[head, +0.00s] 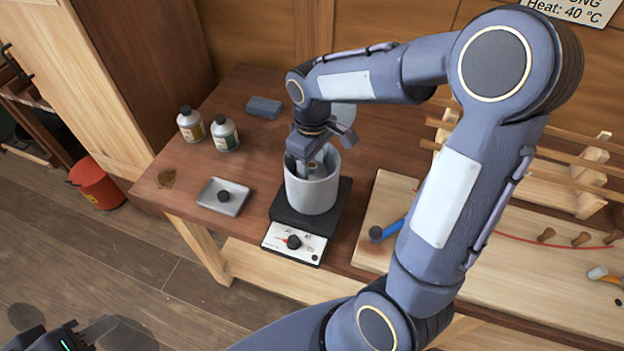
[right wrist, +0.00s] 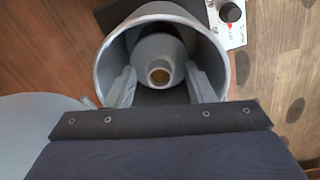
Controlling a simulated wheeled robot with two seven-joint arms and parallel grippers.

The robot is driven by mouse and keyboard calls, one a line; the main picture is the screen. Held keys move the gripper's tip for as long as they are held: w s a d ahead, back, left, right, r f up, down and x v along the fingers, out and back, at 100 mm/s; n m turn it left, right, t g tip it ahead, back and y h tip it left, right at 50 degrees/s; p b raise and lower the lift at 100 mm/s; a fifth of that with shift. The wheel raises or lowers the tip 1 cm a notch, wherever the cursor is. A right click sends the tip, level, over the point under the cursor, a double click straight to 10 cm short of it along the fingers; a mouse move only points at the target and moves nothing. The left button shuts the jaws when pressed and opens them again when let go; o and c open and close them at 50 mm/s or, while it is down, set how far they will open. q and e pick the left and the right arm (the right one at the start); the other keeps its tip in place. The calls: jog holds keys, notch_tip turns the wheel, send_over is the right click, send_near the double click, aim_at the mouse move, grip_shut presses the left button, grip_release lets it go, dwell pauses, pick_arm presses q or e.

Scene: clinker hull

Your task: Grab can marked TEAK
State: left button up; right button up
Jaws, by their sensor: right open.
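A grey can (right wrist: 161,58) with a sloping shoulder and a brass-coloured mouth stands inside a grey pot (head: 312,193). Its label is hidden, so I cannot read TEAK on it. My right gripper (right wrist: 161,86) points down into the pot, open, with one finger on each side of the can. The head view shows the right gripper (head: 314,163) partly hidden by the pot wall. Two more cans, one with a yellowish label (head: 191,125) and one with a green label (head: 224,134), stand at the left. Dark parts at the lower left (head: 85,336) may be my left gripper.
The pot sits on a black heater with a dial (head: 293,243). A wooden board with a blue-handled tool (head: 388,231) is at the right. A red bucket (head: 97,184) stands on the floor.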

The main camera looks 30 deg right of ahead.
grip_shut()
jog(key=shift+r, duration=0.15)
dwell(0.4)
